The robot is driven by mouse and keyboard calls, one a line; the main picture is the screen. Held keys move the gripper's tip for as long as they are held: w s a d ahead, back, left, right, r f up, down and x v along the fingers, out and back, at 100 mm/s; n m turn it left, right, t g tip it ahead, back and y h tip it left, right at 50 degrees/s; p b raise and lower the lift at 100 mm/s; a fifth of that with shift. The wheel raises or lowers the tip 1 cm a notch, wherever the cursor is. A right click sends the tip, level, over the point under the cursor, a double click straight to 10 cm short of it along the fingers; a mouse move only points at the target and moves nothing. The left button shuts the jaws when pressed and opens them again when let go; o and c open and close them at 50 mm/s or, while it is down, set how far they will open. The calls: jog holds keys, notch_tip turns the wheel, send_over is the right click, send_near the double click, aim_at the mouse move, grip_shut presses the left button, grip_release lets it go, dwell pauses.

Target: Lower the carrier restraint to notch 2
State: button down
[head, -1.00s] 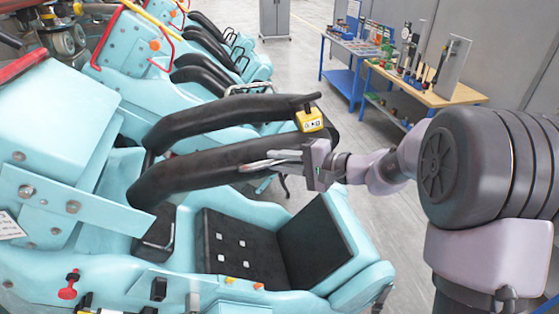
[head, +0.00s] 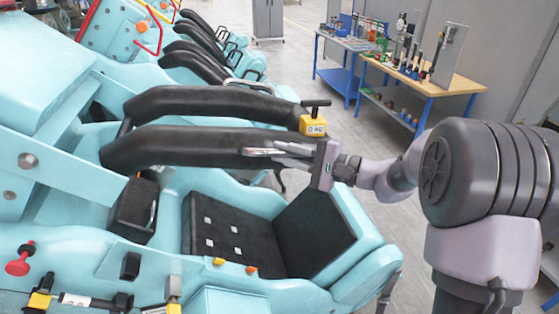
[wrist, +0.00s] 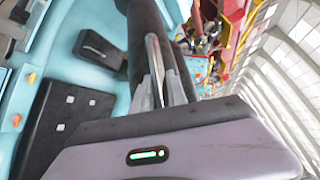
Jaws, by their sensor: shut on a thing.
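The carrier restraint is a pair of thick black padded arms (head: 190,145) reaching over a black seat (head: 232,226) in a turquoise carrier (head: 345,235). In the head view the padded arms lie nearly level, well above the seat. A yellow box (head: 313,124) with a white face sits at the far arm's free end. My gripper (head: 258,152) is shut on the metal grab handle beside the near arm's end. In the wrist view the fingers close around the shiny handle (wrist: 154,55), alongside the black arm (wrist: 146,35). I cannot read any notch marking.
More turquoise carriers with black restraints (head: 203,58) run into the back left. A workbench (head: 455,84) with tools and a blue table (head: 335,78) stand at the back right. A red knob (head: 18,267) and yellow fittings sit on the near carrier side. Open floor lies between carriers and benches.

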notch_tip(320, 180, down, 10)
jog(key=m+y+b, duration=0.1)
jog(key=m+b, duration=0.1)
jog(key=b, duration=0.7)
jog(key=shift+a+t+y+b, duration=0.3)
jog(key=shift+t+y+b, duration=0.05)
jog(key=shift+t+y, duration=0.05)
jog(key=shift+s+r, duration=0.1)
jog(key=c, duration=1.3)
grip_release()
jog(key=v, duration=1.7)
jog(key=shift+s+d+b, duration=0.1)
jog(key=shift+d+b, duration=0.1)
jog(key=shift+b, duration=0.1)
